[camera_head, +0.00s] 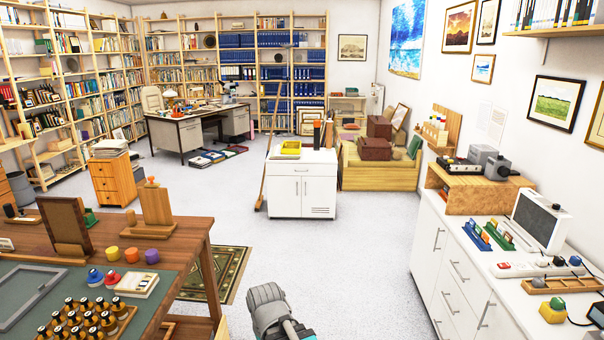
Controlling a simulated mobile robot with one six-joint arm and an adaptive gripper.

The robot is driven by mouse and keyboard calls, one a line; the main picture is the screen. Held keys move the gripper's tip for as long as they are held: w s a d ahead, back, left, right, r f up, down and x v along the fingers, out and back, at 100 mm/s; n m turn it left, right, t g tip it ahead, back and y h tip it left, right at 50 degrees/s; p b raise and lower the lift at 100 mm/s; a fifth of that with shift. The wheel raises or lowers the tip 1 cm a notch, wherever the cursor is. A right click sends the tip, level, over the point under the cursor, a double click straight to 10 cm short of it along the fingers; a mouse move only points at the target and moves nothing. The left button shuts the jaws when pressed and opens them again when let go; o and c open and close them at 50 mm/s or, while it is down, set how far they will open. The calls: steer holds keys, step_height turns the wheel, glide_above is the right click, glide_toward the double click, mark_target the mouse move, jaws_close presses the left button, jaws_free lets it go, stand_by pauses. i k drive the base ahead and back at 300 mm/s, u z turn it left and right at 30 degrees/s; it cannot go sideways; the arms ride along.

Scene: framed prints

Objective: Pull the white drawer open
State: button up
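The long white cabinet on the right has a stack of white drawers (452,287) with slim metal bar handles. The drawer fronts look flush and shut. A taller front (430,238) with an upright handle is to their left, and another upright handle (486,315) is at the near end. A smaller white cabinet (302,190) in the middle of the room has two doors, both shut. Part of my grey arm shows at the bottom centre, apart from both cabinets. I cannot make out my gripper's fingers.
A patterned rug (228,272) lies beside the bench. A stick leans against the middle cabinet. A speaker (540,220) and small devices stand on the right counter.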

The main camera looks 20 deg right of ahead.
mark_target(271, 169)
steer(key=z, duration=0.4)
steer(key=i, duration=1.05)
steer(key=z, duration=0.8)
steer(key=i, duration=0.75)
steer(key=z, duration=0.35)
steer(key=i, duration=2.45)
steer(key=u, duration=0.45)
steer(key=i, duration=0.75)
steer(key=u, duration=0.85)
steer(key=i, duration=0.5)
steer(key=u, duration=0.45)
